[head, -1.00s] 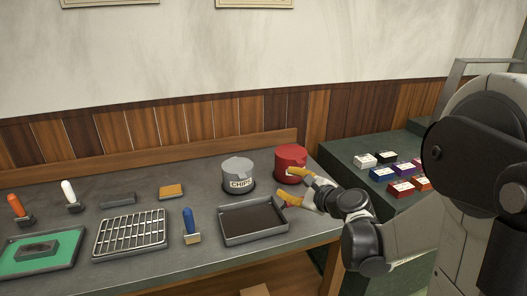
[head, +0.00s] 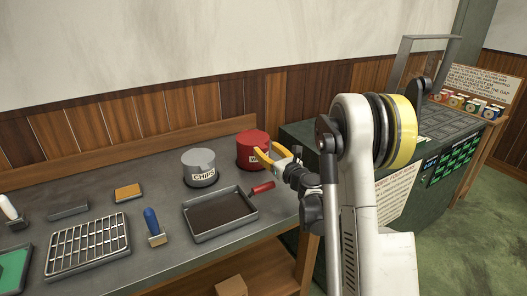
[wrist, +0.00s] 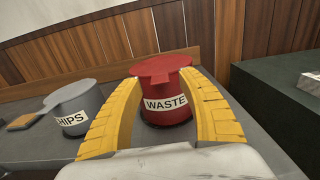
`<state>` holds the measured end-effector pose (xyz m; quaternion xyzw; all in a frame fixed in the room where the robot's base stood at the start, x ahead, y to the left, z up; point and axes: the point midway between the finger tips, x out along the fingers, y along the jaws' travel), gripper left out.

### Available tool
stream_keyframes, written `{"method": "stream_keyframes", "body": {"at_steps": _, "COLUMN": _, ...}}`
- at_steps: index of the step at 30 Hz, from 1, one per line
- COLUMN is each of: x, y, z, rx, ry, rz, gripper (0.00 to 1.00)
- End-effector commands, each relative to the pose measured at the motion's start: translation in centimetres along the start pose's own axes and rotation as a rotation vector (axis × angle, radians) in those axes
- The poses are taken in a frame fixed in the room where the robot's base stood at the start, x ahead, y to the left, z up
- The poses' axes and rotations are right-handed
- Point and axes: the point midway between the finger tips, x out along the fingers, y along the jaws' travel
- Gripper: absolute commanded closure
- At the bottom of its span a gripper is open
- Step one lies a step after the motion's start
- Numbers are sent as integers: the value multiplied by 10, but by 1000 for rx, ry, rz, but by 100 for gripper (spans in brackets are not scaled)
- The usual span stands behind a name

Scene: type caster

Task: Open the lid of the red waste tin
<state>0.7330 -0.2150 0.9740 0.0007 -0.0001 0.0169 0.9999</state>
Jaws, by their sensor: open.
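The red waste tin (head: 251,150) stands at the right end of the grey bench. In the wrist view the tin (wrist: 168,112) sits between my two yellow fingers, with a white WASTE label facing me. Its red lid (wrist: 162,67) lies shut on top, with a tab sticking out toward me. My gripper (head: 272,156) is open and empty, at the tin's front right in the head view. In the wrist view my gripper (wrist: 163,84) has one finger on each side of the tin. I cannot tell whether either finger touches it.
A grey CHIPS tin (head: 199,169) stands left of the waste tin. A dark tray (head: 221,212) and a red-handled tool (head: 262,188) lie in front. A dark green cabinet (head: 300,134) stands close on the right. A wooden back rail (head: 110,164) runs behind.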

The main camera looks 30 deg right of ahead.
Motion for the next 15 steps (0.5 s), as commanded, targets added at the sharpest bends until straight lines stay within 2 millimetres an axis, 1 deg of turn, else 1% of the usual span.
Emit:
{"method": "stream_keyframes", "body": {"at_steps": 1, "x": 7, "y": 0, "z": -2, "rx": 0, "ry": 0, "rz": 1, "gripper": 53}}
{"method": "stream_keyframes", "body": {"at_steps": 3, "x": 14, "y": 0, "z": -2, "rx": -1, "ry": 0, "rz": 1, "gripper": 53}}
{"method": "stream_keyframes", "body": {"at_steps": 6, "x": 19, "y": 0, "z": 0, "rx": -1, "ry": 0, "rz": 0, "gripper": 53}}
{"method": "stream_keyframes", "body": {"at_steps": 14, "x": 21, "y": 0, "z": 0, "rx": -1, "ry": 0, "rz": 0, "gripper": 53}}
{"method": "stream_keyframes", "body": {"at_steps": 15, "x": 21, "y": 0, "z": 0, "rx": -1, "ry": 0, "rz": 0, "gripper": 57}}
